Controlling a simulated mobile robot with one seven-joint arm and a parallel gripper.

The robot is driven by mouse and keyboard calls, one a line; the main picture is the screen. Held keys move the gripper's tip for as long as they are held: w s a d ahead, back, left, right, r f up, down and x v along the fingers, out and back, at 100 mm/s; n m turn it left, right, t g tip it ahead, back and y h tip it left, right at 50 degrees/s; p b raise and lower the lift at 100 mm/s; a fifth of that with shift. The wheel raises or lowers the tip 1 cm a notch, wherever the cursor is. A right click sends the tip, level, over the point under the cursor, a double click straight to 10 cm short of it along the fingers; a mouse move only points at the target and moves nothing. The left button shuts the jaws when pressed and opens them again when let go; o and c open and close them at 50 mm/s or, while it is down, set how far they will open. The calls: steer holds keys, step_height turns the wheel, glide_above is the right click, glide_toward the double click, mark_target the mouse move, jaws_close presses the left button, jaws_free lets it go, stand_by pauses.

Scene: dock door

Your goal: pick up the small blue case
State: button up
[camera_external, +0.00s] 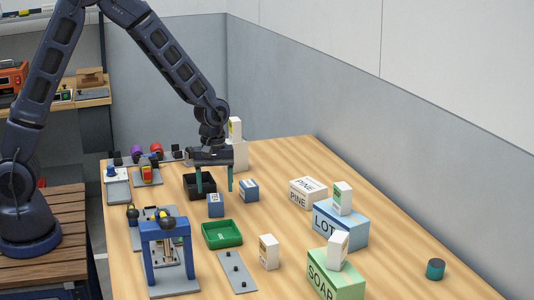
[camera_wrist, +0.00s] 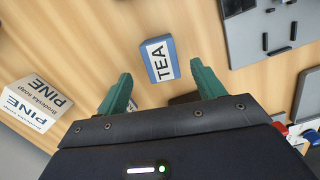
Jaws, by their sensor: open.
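Two small blue boxes with white labels stand on the table in the external view: a front one (camera_external: 215,205) and one a little right and behind (camera_external: 249,191). In the wrist view a blue box marked TEA (camera_wrist: 160,58) lies just beyond and between my fingertips; it looks like the front one. A bit of white label shows by the left finger, mostly hidden. My gripper (camera_external: 214,188) is open and empty, pointing down above the table; its teal fingers also show in the wrist view (camera_wrist: 161,75). I cannot tell which box is the case.
A black bin (camera_external: 186,190) stands close beside the left finger. A green tray (camera_external: 222,244) lies in front of the boxes. PINE (camera_external: 298,200), LOT (camera_external: 325,228) and SOAP (camera_external: 350,291) boxes stand to the right. A blue frame fixture (camera_external: 150,256) stands front left. The far right table is mostly clear.

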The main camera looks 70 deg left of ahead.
mark_target(215, 197)
steer(key=shift+s+d+f, duration=0.1)
steer(key=shift+d+f, duration=0.1)
steer(key=shift+f, duration=1.25)
steer(key=shift+s+d+f, duration=0.1)
steer(key=shift+d+f, duration=0.05)
steer(key=shift+f, duration=1.25)
steer(key=c, duration=1.1)
steer(key=shift+r, duration=0.15)
